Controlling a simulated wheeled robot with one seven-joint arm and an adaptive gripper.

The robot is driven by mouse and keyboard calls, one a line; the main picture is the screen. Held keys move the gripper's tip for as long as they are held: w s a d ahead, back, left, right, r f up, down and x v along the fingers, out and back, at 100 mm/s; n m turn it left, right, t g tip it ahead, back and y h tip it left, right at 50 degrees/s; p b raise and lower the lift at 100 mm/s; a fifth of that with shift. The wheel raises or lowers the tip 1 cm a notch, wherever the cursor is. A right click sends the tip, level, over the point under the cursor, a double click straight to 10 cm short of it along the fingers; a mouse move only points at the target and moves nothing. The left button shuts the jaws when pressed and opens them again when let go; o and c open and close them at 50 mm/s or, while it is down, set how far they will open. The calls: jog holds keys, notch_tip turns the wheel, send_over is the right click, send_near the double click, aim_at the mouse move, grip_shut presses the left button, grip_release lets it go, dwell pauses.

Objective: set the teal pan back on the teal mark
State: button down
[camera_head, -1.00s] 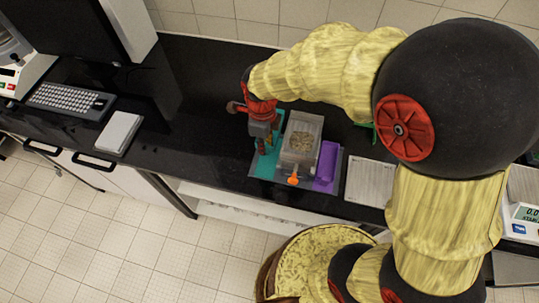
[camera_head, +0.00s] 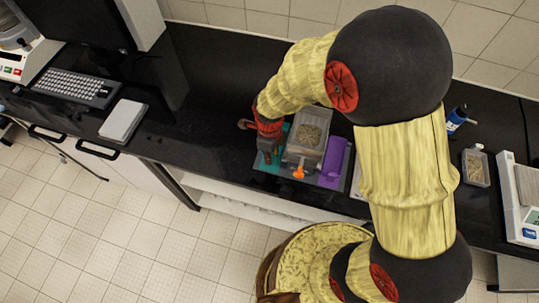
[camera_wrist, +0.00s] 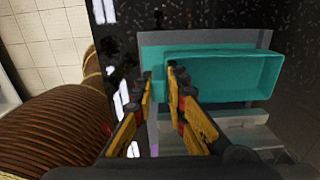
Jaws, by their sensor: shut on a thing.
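The teal pan (camera_wrist: 235,75), a shallow rectangular tray, is in the wrist view over the teal mark (camera_wrist: 152,60). The mark is a flat patch on a grey board. The pan sits offset to the right of the mark's left edge; whether its base touches the board is unclear. My gripper (camera_wrist: 160,72) is shut on the pan's left end. In the head view my gripper (camera_head: 268,152) is at the board's left side and hides most of the pan, with teal showing around it.
A clear container of grains (camera_head: 308,138) with an orange front part (camera_head: 299,172) stands right beside the teal area. A purple pan (camera_head: 335,157) is beyond it. A grey box (camera_head: 123,120) and keyboard (camera_head: 75,87) lie left. The black counter between is clear.

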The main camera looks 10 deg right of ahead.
jog(key=shift+f, duration=0.35)
jog(key=shift+f+b, duration=0.2)
jog(key=shift+b, duration=0.15)
jog(key=c, duration=1.8)
grip_release()
jog(key=shift+r, duration=0.15)
